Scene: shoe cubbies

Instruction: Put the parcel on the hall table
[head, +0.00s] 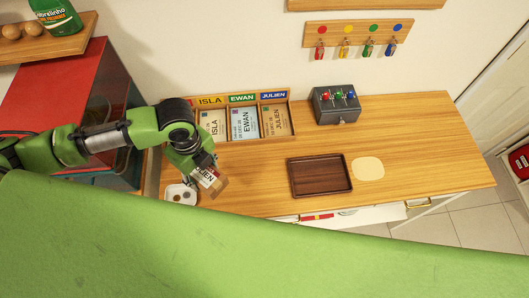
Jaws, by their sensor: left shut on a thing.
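My left gripper (200,168) comes in from the left and is shut on a small brown parcel (214,186) with a white label that seems to read JULIEN. The parcel is tilted and is seen over the left end of the wooden hall table (400,130). I cannot tell whether it touches the tabletop. The gripper's fingers are partly hidden by the wrist and the parcel. My right gripper is not in view.
A white dish (180,194) with small items is beside the parcel. A sorter (289,119) labelled ISLA, EWAN and JULIEN holds cards at the back. A grey box (337,105), a dark brown tray (319,176) and a cream pad (368,168) are also there. The right end is clear.

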